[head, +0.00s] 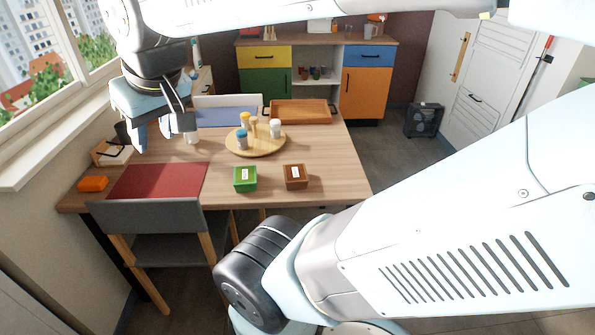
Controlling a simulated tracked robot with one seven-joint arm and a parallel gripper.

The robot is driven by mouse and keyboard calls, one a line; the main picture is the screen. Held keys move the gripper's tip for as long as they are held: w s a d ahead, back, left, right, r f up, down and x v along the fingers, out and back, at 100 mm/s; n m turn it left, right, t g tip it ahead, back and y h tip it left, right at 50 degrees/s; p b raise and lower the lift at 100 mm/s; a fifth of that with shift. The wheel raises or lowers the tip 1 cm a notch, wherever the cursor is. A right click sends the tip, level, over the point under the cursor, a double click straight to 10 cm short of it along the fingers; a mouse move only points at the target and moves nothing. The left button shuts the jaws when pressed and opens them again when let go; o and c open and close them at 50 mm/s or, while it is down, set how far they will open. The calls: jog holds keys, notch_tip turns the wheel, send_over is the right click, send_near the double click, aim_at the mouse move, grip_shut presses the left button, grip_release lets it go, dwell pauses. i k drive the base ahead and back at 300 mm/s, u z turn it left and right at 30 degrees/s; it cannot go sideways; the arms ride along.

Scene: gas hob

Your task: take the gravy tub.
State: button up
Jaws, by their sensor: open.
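A small brown square tub (296,177) with a pale label stands on the wooden table near its front right edge. Its label is too small to read, so I cannot confirm it is the gravy tub by text. A similar green tub (245,180) stands to its left, a short gap apart. My gripper (163,134) is at the upper left, over the left part of the table, open and pointing down. It is well apart from both tubs, and I see nothing held in it.
A round wooden board (262,149) with several small jars is behind the tubs. A brown tray (322,112) is at the back. A red mat (139,182) and an orange object (93,184) lie at the left. A grey chair (146,216) stands at the front.

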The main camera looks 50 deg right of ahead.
aim_at(296, 176)
jog(key=u, duration=0.65)
jog(key=i, duration=0.1)
jog(key=z, duration=1.85)
jog(key=k, duration=0.55)
jog(key=z, duration=0.35)
jog(key=i, duration=0.35)
jog(key=u, duration=0.05)
